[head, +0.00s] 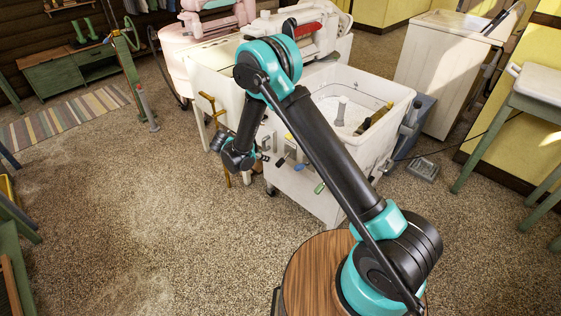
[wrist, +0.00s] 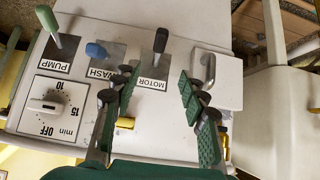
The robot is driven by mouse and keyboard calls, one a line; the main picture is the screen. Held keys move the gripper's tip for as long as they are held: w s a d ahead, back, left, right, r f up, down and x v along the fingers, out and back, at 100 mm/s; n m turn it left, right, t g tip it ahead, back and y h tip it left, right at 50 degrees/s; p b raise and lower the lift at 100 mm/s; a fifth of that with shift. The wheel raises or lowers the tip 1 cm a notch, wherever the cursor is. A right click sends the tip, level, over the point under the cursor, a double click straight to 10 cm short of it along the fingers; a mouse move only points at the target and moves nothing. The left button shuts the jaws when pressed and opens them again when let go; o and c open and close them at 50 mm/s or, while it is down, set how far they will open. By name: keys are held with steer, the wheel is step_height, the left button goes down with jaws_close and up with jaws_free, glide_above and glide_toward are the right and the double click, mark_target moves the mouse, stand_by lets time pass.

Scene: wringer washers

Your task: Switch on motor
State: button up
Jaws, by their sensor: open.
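The white control panel (wrist: 85,98) fills the left and middle of the wrist view. The motor lever (wrist: 161,40) has a black knob and stands out from a dark slot plate above the label MOTOR (wrist: 152,85). My gripper (wrist: 159,82) is open and empty. Its green-padded fingers are spread below the lever's knob, the left one partly over the WASH label and the right one beside the MOTOR plate. No contact with the lever shows. In the head view my gripper (head: 264,156) is in front of the white washer's side (head: 305,192), small and partly hidden by my wrist.
A blue-knobbed WASH lever (wrist: 96,51), a green-knobbed PUMP lever (wrist: 47,22) and a timer dial (wrist: 48,104) are left of the motor lever. A white raised part (wrist: 228,82) is close on the right. The floor (head: 150,230) left of the washer is clear.

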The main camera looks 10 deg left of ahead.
mark_target(280, 161)
steer(key=x, duration=1.6)
steer(key=shift+w+d+f, duration=0.1)
steer(key=shift+w+f, duration=0.05)
steer(key=shift+w, duration=0.05)
jaws_close()
